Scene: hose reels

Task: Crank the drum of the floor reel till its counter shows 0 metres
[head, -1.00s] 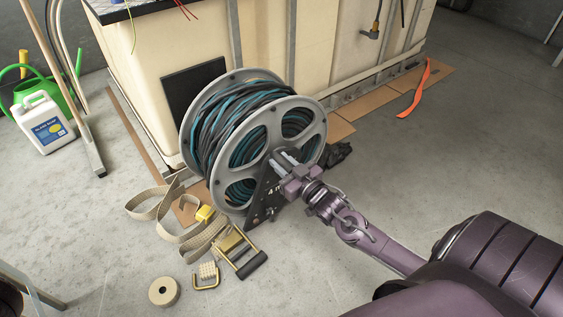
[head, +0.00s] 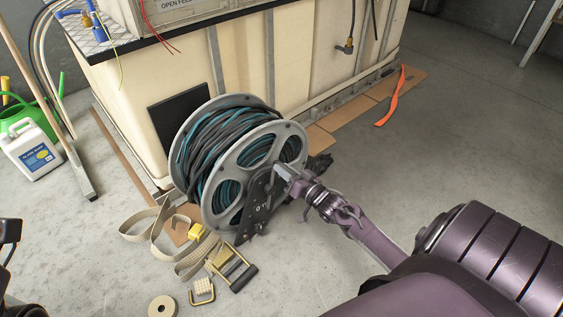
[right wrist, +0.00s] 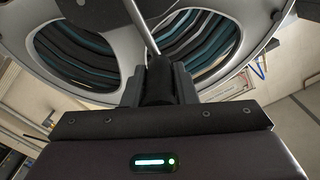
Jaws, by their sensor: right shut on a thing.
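The floor reel (head: 284,132) stands on the concrete, its grey-flanged drum wound with dark and teal hose. The counter (head: 262,205) on its black side stand appears to read 0; the mark after it is blurred. My right gripper (head: 284,174) is at the near side of the drum, shut on the crank handle. In the right wrist view, the crank's black grip (right wrist: 160,80) sits between the fingers, with a thin metal rod (right wrist: 141,24) running up from it past the drum's openings.
A cream tank (head: 285,60) stands close behind the reel. A webbing strap (head: 160,232), a brass ratchet buckle (head: 230,268) and a tape roll (head: 162,306) lie in front. A white jug (head: 32,152) is at left. A dark part (head: 8,232) at the left edge is unclear.

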